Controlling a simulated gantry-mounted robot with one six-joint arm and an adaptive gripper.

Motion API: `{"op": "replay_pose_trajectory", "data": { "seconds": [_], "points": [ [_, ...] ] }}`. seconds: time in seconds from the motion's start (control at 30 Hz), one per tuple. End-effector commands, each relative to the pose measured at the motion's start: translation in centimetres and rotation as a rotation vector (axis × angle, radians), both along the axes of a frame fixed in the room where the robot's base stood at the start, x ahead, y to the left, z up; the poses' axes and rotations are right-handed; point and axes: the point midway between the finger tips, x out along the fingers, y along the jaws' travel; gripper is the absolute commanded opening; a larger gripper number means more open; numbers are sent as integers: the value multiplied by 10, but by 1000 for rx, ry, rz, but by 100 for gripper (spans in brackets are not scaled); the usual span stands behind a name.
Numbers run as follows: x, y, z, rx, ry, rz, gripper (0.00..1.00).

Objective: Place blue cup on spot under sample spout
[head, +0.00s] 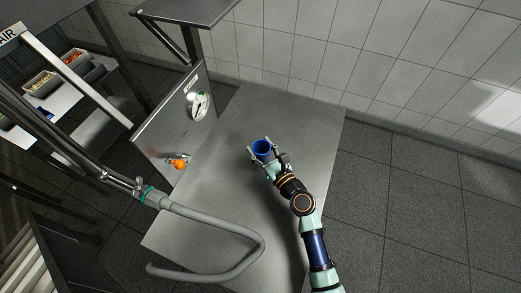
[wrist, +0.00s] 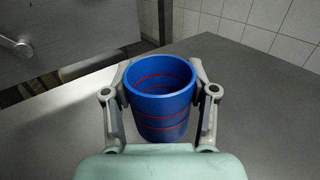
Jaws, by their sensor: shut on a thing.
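The blue cup (head: 263,147) is upright and open at the top, with red rings on its wall in the wrist view (wrist: 160,105). My gripper (head: 265,153) is shut on it, one finger on each side; the fingers also show in the wrist view (wrist: 160,92). The cup is over the steel table (head: 225,200); I cannot tell whether its base touches the top. A small spout with an orange knob (head: 180,163) sticks out from the steel panel (head: 165,135) on the left. The spot under it is not clearly marked.
A round gauge (head: 199,106) is on the panel above the table. A grey hose (head: 215,220) curves over the table's front left. A tiled wall (head: 400,70) stands behind. The table between cup and panel looks clear.

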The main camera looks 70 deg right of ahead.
Motion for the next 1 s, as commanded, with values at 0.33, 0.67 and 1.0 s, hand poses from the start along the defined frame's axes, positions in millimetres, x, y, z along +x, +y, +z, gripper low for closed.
{"op": "replay_pose_trajectory", "data": {
  "seconds": [0.33, 0.67, 1.0],
  "points": [
    [0, 0, 124, -3, 0, 0, 26],
    [0, 0, 149, 0, 0, 0, 26],
    [-3, -7, 173, -6, -3, 13, 26]
  ]
}}
